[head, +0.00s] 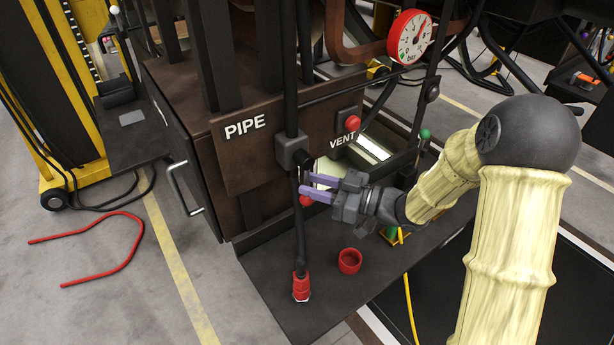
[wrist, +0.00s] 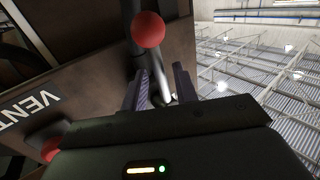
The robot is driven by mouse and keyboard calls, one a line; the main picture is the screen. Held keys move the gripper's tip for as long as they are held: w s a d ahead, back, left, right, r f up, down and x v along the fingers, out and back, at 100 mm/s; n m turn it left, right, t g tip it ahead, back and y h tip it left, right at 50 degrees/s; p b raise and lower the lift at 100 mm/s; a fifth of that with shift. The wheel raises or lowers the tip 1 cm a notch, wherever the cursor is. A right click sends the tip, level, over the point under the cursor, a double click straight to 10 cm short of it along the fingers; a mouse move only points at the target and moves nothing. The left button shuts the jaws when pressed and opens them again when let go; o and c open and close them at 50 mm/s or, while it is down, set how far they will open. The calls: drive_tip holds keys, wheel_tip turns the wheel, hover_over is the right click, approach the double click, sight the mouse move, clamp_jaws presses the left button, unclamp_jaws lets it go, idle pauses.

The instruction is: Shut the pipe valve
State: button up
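The PIPE label (head: 245,125) is on the brown front panel. Right of it, the dark block of the pipe valve (head: 291,150) sits on a vertical black pipe. A red ball knob (head: 306,201) shows below this block, partly hidden by my gripper (head: 311,185). In the wrist view, a red ball (wrist: 148,30) is just beyond the fingertips of my gripper (wrist: 158,82). The two fingers are apart, and a grey metal rod (wrist: 165,93) shows between them. I cannot tell whether they touch it.
The VENT label (head: 343,141) and its red knob (head: 353,123) are right of the pipe valve. A round gauge (head: 409,37) is above. A red ring-shaped cap (head: 349,261) and a red hose end (head: 301,287) are on the dark ledge below.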

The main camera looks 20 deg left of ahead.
drive_tip(key=shift+w+a, duration=0.1)
drive_tip(key=shift+a, duration=0.9)
clamp_jaws()
